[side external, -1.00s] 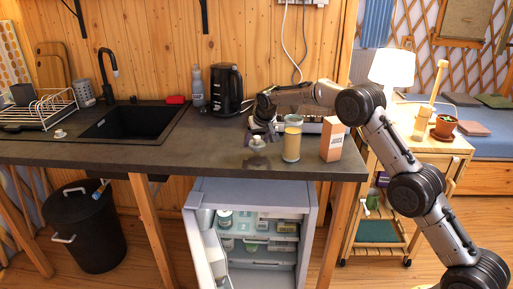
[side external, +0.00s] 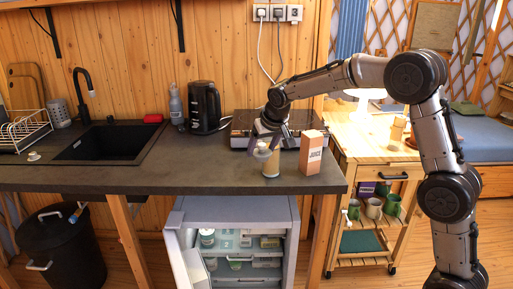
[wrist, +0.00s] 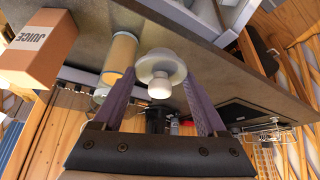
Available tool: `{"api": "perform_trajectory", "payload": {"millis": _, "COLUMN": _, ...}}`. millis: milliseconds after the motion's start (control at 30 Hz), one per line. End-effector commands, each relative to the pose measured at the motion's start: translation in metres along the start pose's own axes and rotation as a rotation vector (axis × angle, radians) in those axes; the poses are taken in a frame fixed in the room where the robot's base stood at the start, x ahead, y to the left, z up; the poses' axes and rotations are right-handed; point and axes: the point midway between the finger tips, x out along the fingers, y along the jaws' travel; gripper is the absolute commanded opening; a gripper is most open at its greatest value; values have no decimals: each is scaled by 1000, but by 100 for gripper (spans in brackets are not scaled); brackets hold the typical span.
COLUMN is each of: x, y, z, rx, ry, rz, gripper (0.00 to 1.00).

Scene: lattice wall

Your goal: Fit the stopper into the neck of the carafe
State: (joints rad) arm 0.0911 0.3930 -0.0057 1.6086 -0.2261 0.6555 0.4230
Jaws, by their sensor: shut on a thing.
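The carafe (side external: 271,166) is a clear vessel with tan contents, standing upright near the front edge of the dark counter. It also shows in the wrist view (wrist: 121,55), left of my gripper. The stopper (wrist: 162,68) is pale, with a wide round disc and a small knob, and sits between my two purple fingers. My gripper (side external: 265,141) is shut on the stopper and holds it off the counter, near the carafe's top and slightly left of it in the side view. The stopper looks apart from the carafe, but the fingers partly hide the carafe's neck there.
A juice carton (side external: 311,153) stands close to the right of the carafe. A hob (side external: 240,123) and a black kettle (side external: 206,108) are behind. A small pale object (side external: 33,156) lies left of the sink. The counter between sink and carafe is clear.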

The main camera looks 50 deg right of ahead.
Motion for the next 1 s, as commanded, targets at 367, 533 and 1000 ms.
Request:
{"api": "perform_trajectory", "payload": {"millis": 367, "x": -35, "y": 25, "z": -79, "rx": -35, "ry": 7, "rz": -22, "gripper": 21}}
{"api": "perform_trajectory", "payload": {"millis": 533, "x": -40, "y": 51, "z": -111, "rx": -16, "ry": 5, "rz": -10, "gripper": 21}}
{"api": "perform_trajectory", "payload": {"millis": 1000, "x": -29, "y": 82, "z": -126, "rx": 32, "ry": 3, "rz": 18, "gripper": 21}}
